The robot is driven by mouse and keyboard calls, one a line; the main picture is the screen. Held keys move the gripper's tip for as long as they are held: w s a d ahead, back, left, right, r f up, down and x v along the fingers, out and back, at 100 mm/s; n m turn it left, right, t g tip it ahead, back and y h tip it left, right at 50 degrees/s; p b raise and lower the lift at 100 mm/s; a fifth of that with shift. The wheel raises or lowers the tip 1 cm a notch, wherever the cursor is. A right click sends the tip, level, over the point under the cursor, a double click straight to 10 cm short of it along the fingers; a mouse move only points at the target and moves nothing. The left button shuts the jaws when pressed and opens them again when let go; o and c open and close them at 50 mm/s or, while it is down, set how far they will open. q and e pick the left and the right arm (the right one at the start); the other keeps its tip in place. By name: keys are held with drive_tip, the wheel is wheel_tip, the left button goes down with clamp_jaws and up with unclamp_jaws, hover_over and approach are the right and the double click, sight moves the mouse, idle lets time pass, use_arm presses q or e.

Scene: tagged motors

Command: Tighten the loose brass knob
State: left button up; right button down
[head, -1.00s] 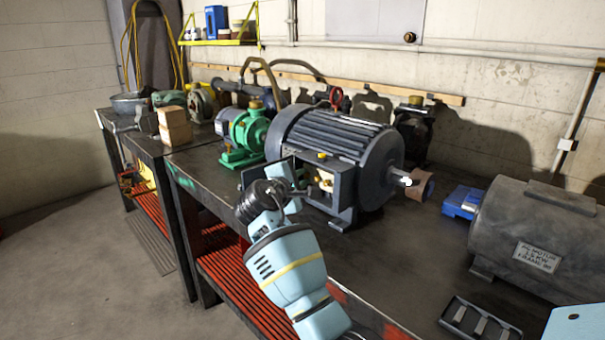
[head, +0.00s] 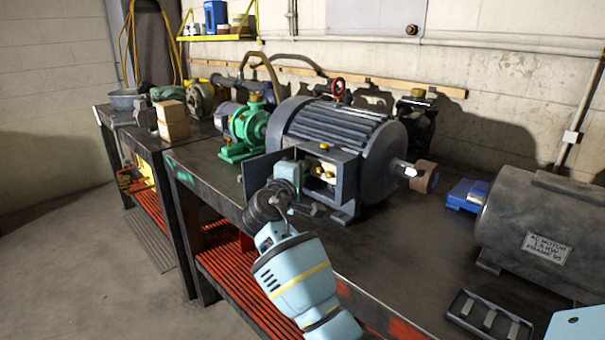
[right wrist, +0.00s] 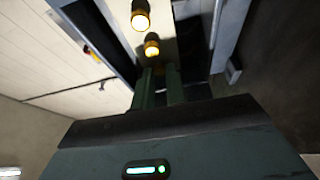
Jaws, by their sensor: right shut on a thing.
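The big dark grey motor (head: 375,150) stands on the bench with an open-fronted terminal box (head: 348,185) on its near side. Brass knobs (head: 328,172) show inside the box. In the right wrist view one brass knob (right wrist: 152,45) sits at my fingertips and another brass knob (right wrist: 140,16) lies just beyond it. My right gripper (head: 308,180) reaches into the box opening from the front left. In the right wrist view its fingers (right wrist: 158,75) are close together on the nearer knob; the contact itself is partly hidden.
A green pump (head: 245,130) stands left of the motor. A grey tagged motor (head: 540,235), a blue block (head: 466,195) and a dark tray (head: 490,318) are to the right. The bench top (head: 410,260) is bare between the big motor and the tray.

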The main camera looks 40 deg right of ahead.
drive_tip(key=shift+a, duration=0.1)
drive_tip(key=c, duration=1.4)
unclamp_jaws()
drive_tip(key=v, duration=0.8)
